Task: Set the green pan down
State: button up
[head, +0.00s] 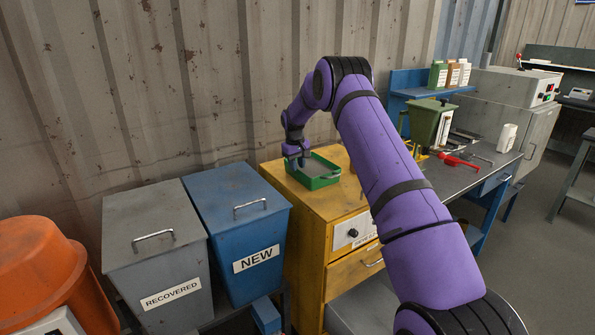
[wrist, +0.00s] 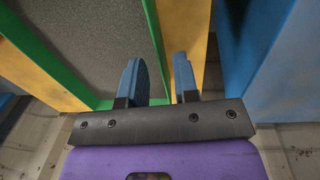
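The green pan (head: 320,182) is a shallow rectangular tray on top of the yellow cabinet (head: 275,174). It looks level, at the cabinet's back left. In the wrist view the pan's green wall (wrist: 155,45) passes between my two fingers, with its grey speckled inside to the left. My gripper (head: 301,165) points down at the pan's left side. In the wrist view my gripper (wrist: 160,80) has its blue fingers apart, one on each side of the wall, with a gap showing. The lower fingertips are hard to make out in the head view.
A blue bin (head: 225,205) marked NEW and a grey bin (head: 150,215) marked RECOVERED stand left of the cabinet. A metal wall (head: 150,90) is close behind. A workbench (head: 475,178) with a green bin (head: 430,125) and red tool (head: 455,161) is at right.

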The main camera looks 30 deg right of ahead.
jog(key=s+a+r, duration=0.3)
jog(key=r, duration=0.5)
jog(key=s+a+r+t, duration=0.1)
jog(key=s+a+r, duration=0.15)
jog(key=r, duration=0.55)
jog(key=s+a+r, duration=0.2)
jog(key=s+r, duration=0.1)
jog(key=r, duration=0.4)
jog(key=s+a+r+t, duration=0.1)
jog(key=s+a+r, duration=0.2)
jog(key=s+r, duration=0.3)
jog(key=s+a+r, duration=0.4)
jog(key=s, duration=0.4)
jog(key=s+a+r+t, duration=0.1)
jog(key=s+a, duration=0.2)
jog(key=s, duration=0.6)
jog(key=s+a+r+t, duration=0.1)
jog(key=s+a, duration=0.1)
jog(key=s, duration=0.7)
jog(key=s+a+f, duration=0.1)
jog(key=s+f, duration=0.2)
jog(key=s, duration=0.4)
jog(key=s+a+f+t+y, duration=0.1)
jog(key=s+f, duration=0.2)
jog(key=s, duration=0.4)
jog(key=shift+s+a, duration=0.3)
jog(key=shift+s, duration=0.05)
